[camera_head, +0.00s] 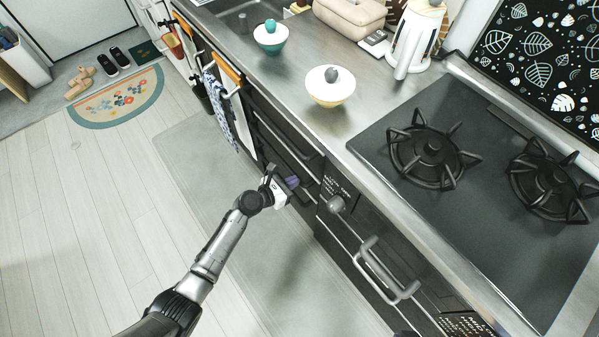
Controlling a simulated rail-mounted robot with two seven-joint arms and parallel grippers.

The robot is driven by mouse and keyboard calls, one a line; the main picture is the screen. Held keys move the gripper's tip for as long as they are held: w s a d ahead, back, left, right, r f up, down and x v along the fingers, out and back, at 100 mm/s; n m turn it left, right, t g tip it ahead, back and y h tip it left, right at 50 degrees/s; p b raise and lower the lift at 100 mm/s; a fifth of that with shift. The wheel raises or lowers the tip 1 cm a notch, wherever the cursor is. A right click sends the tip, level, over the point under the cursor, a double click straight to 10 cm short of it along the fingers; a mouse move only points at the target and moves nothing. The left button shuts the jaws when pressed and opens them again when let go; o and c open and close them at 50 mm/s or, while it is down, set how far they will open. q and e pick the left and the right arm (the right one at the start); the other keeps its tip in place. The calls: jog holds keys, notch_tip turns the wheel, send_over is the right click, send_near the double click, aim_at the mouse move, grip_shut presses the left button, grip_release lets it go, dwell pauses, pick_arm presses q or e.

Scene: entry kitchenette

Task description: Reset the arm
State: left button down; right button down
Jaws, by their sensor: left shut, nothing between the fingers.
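My left arm comes in from the lower left and reaches up to the dark cabinet front. My left gripper (296,185) is at its end, shut and empty. It is in front of the dark drawers (283,150), just left of the stove's round knob (337,204). I cannot tell whether its fingertips touch the drawer front. My right gripper is not in view.
Open floor (100,220) lies left.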

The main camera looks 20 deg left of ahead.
pick_arm(q)
jog(key=p+v, duration=0.1)
jog(key=v, duration=0.3)
jog(key=shift+s+a+p, duration=0.15)
jog(key=shift+s+p, duration=0.05)
jog(key=shift+p, duration=0.15)
